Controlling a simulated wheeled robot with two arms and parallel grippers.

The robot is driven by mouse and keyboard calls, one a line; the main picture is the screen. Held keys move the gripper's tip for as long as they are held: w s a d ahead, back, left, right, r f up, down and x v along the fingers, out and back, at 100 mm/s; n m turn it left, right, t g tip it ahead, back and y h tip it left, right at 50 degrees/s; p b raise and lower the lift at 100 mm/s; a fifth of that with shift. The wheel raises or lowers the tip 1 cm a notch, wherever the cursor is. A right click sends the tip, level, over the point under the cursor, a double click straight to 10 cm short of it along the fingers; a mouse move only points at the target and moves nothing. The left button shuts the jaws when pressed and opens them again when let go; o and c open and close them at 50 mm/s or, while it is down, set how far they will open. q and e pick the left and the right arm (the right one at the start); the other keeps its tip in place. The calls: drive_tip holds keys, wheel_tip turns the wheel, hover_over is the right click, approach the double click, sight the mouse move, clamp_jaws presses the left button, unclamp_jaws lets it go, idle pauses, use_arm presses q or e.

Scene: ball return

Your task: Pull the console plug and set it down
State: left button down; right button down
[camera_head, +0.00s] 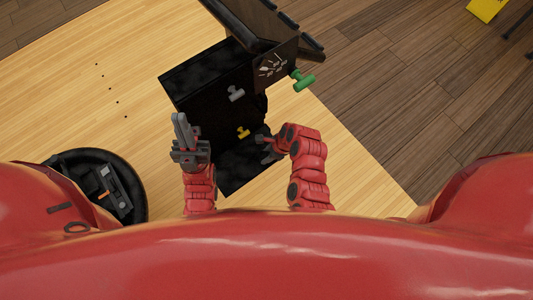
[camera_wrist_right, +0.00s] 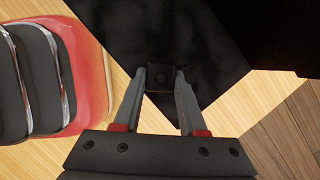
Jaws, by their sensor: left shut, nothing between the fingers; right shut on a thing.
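The black console (camera_head: 195,85) stands on the light wood floor in the head view, with its lower dark part (camera_head: 240,170) reaching toward me. My right gripper (camera_head: 266,148) is at the console's lower right side. In the right wrist view, my right gripper (camera_wrist_right: 160,85) is shut on a small black square plug (camera_wrist_right: 162,74), held at the fingertips against a dark surface. I cannot tell whether the plug is seated or free. My left gripper (camera_head: 181,124) is shut and empty, pointing up in the picture, left of the console's lower part.
A grey T-handle (camera_head: 236,94), a yellow T-handle (camera_head: 243,132) and a green T-handle (camera_head: 303,80) are on the console. A round black thing (camera_head: 132,184) lies at the left. A yellow object (camera_head: 485,9) is far right. Light floor at the left is mostly clear.

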drive_tip(key=shift+f, duration=0.45)
idle(0.4)
drive_tip(key=shift+c, duration=1.9)
unclamp_jaws()
drive_tip(key=p+v, duration=0.5)
drive_tip(key=v, duration=1.2)
drive_tip(key=shift+r, duration=0.25)
